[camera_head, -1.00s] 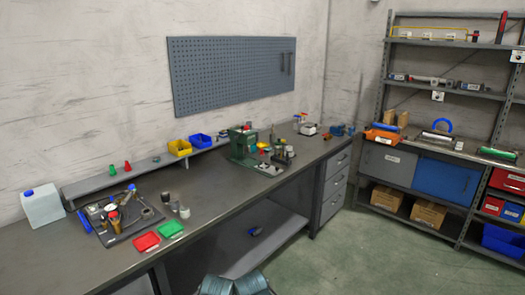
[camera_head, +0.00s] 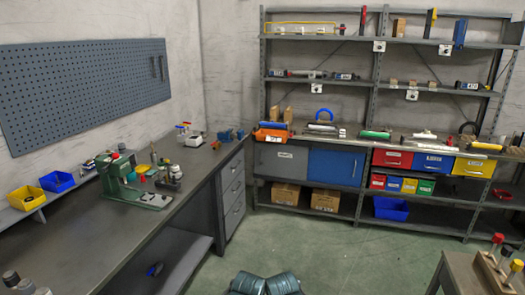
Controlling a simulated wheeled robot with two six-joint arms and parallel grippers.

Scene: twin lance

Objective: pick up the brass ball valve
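I cannot make out a brass ball valve for certain in the head view. A small blue and dark item (camera_head: 155,269) lies on the lower shelf under the workbench (camera_head: 120,232), too small to identify. Several small items lie on the shelving and the bench, also too small to tell apart. Two teal rounded parts at the bottom middle edge seem to be mine; no gripper fingers show.
A green machine (camera_head: 122,183) stands on the bench, with yellow (camera_head: 27,198) and blue (camera_head: 57,182) bins beside it. Metal shelving (camera_head: 262,120) fills the back. A small table (camera_head: 455,275) is at lower right. The green floor (camera_head: 330,240) between is clear.

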